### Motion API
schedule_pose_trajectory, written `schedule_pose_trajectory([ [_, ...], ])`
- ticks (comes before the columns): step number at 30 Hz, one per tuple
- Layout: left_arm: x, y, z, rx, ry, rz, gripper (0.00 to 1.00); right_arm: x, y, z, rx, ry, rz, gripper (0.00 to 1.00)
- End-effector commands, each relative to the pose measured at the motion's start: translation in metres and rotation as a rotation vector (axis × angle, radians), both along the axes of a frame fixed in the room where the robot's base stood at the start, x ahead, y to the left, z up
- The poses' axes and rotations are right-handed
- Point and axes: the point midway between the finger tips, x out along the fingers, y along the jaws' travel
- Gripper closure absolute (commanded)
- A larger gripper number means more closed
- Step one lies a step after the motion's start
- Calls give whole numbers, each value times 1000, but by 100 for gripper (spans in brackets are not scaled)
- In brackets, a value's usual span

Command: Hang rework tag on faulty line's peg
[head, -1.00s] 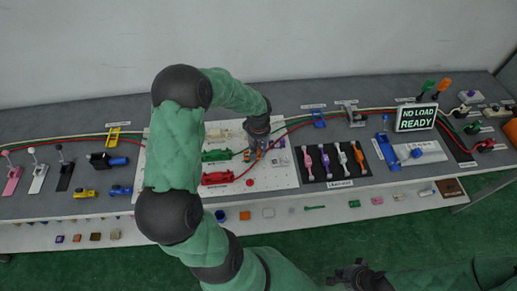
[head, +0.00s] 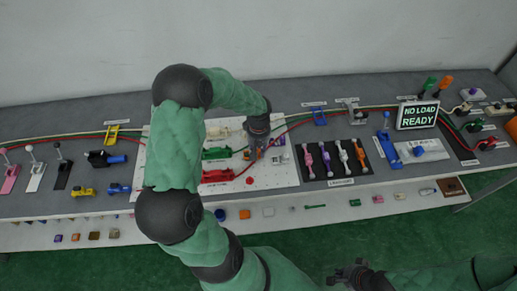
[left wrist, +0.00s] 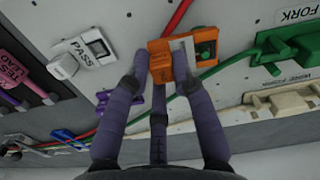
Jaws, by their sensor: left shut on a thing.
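An orange block-like piece (head: 259,155) sits on the white board (head: 284,182), at the red line, with my left gripper (head: 254,153) over it. In the left wrist view the orange piece (left wrist: 200,43) has a pale grey insert and lies between the purple fingertips (left wrist: 165,75), which are shut on it. The red and green lines pass right by it. I cannot tell which piece is the rework tag, nor pick out a peg. My right gripper (head: 350,273) is at the bottom of the head view, apart from the table; its jaw opening is unclear.
Green (head: 217,153) and red (head: 217,176) clamps stand left of my left gripper. A PASS-labelled fixture (left wrist: 95,45) is near the orange piece. A black board (head: 312,175) with several levers is to the right. A display (head: 417,115) reads NO LOAD READY.

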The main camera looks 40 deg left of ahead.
Motion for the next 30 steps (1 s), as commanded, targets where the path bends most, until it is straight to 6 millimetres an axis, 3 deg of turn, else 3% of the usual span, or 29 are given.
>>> schedule_pose_trajectory([
  [30,0,0,-12,0,0,0,91,0,0,-11,0,0,0,100],
])
